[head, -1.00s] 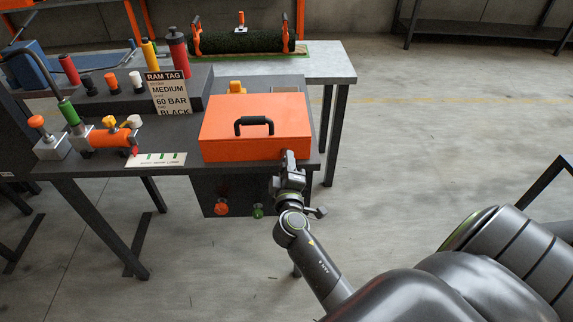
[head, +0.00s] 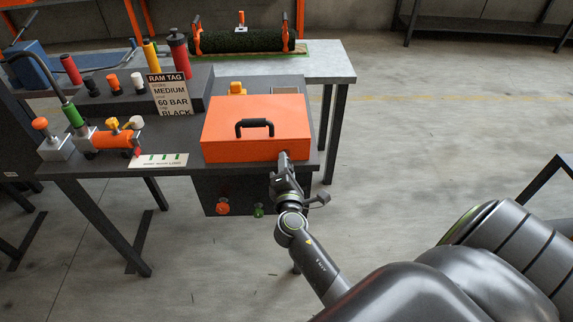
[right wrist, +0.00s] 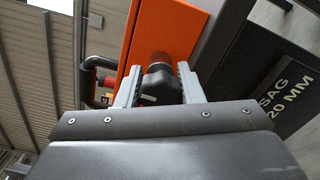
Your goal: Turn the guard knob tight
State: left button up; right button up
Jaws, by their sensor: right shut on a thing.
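The orange guard (head: 225,140), a box with a black handle (head: 254,127) on its lid, sits closed at the right end of the dark bench. The guard knob (right wrist: 158,82) is black with a copper-coloured collar against the orange face in the right wrist view. My right gripper (right wrist: 158,88) is shut on the knob, one finger on each side. In the head view my right gripper (head: 284,164) reaches the guard's lower front edge near its right corner, where the knob is mostly hidden. My left gripper is not in view.
A hand pump with an orange cylinder (head: 115,140) stands left of the guard. A RAM TAG card (head: 169,94) and several coloured bottles stand behind it. Orange and green buttons (head: 258,210) sit below the bench front. Open floor lies to the right.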

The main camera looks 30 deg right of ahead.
jog(key=shift+n, duration=0.3)
jog(key=o, duration=1)
